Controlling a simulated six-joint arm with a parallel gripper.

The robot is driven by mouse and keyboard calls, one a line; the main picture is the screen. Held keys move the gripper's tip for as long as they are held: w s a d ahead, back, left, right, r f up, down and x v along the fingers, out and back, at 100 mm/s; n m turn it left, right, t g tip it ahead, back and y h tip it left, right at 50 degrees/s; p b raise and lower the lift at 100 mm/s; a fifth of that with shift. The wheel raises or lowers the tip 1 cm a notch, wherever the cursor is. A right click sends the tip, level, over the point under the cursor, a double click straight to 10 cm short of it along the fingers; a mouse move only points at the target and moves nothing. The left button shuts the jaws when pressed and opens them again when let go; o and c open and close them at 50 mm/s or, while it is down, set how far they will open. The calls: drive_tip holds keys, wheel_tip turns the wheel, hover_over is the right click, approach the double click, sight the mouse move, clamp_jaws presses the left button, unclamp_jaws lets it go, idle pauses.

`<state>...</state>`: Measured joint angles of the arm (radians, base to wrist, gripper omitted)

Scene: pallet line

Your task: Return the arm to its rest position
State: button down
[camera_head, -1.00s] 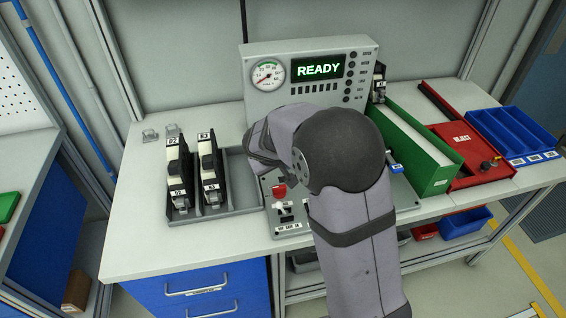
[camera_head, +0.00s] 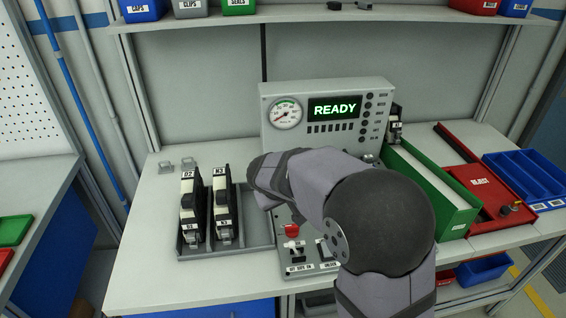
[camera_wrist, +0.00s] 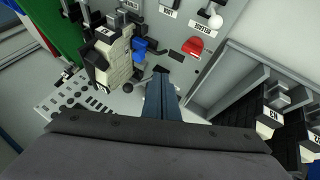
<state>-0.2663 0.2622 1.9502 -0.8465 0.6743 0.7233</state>
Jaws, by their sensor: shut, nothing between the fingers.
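My gripper (camera_wrist: 161,80) shows in the wrist view with its two dark fingers together and nothing between them. It is above the grey test panel. In the head view my bent arm reaches over the panel from the right, and it hides my gripper. A black and white unit (camera_wrist: 112,58) sits at the panel in the wrist view, left of the fingers, beside a blue part (camera_wrist: 139,49). I cannot see the fingers touching either one.
The console (camera_head: 334,134) shows READY. A grey tray (camera_head: 262,233) holds two units, with an empty bay beside them. A green box (camera_head: 461,223), a red tray (camera_head: 508,222) and a blue divided tray (camera_head: 555,201) stand at the right. A shelf (camera_head: 300,16) with bins is overhead.

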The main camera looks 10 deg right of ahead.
drive_tip(key=s+f+m+g+y, duration=0.1)
drive_tip(key=s+f+g+y, duration=0.1)
drive_tip(key=s, duration=1.1)
drive_tip(key=s+d+f+g+y, duration=0.1)
drive_tip(key=s+f+g, duration=0.3)
drive_tip(key=s, duration=0.9)
wheel_tip(320, 180, down, 2)
drive_tip(key=shift+s+f+m+y, duration=0.1)
drive_tip(key=shift+s+m+y, duration=0.25)
drive_tip(key=shift+y, duration=0.35)
